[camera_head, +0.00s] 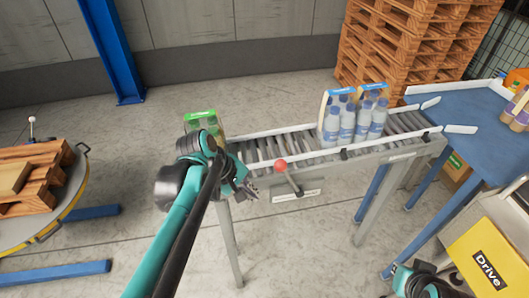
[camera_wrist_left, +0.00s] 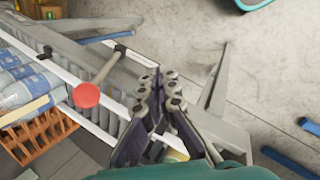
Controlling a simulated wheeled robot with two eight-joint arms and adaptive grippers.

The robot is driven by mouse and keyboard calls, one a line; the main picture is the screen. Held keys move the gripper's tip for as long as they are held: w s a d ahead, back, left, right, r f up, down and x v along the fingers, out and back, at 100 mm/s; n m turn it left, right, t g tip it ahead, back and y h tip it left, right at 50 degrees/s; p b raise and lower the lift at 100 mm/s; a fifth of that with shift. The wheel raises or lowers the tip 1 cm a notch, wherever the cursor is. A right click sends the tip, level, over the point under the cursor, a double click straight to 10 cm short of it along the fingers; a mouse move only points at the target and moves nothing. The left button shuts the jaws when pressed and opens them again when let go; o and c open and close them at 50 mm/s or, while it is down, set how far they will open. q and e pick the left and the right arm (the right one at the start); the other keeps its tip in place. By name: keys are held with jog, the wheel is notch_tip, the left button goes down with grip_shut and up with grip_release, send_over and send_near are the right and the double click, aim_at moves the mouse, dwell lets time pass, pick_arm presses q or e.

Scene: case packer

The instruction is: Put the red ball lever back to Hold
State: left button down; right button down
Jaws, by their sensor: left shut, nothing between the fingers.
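The red ball lever (camera_head: 281,165) is on the near side of the roller conveyor (camera_head: 330,155). Its rod runs from a pivot at a small label plate (camera_head: 310,194) up and left to the ball. The plate's lettering is too small to read. My left gripper (camera_head: 253,193) is shut and empty, just left of and below the ball and apart from it. In the left wrist view the red ball (camera_wrist_left: 86,95) and its rod lie left of the shut fingers (camera_wrist_left: 161,88). Part of my right arm (camera_head: 428,281) shows at the bottom right; its fingers are not clear.
Bottle packs (camera_head: 352,115) stand on the conveyor's right half, and a green-topped pack (camera_head: 203,122) at its left end. A blue table (camera_head: 465,140) adjoins on the right. A round pallet table (camera_head: 72,205) stands left.

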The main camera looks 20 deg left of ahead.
pick_arm(q)
jog(key=w+a+r+n+h+p, duration=0.3)
jog(key=a+r+n+h+p, duration=0.2)
jog(key=a+r+n, duration=0.4)
jog(key=shift+w+a+n+t, duration=0.4)
jog(key=shift+a+n, duration=0.4)
jog(key=shift+a, duration=0.15)
jog(key=w+d+r+b+x, duration=0.1)
jog(key=r+x, duration=0.1)
jog(key=x, duration=1.1)
jog(key=shift+d+b, duration=0.3)
jog(key=shift+r, duration=0.15)
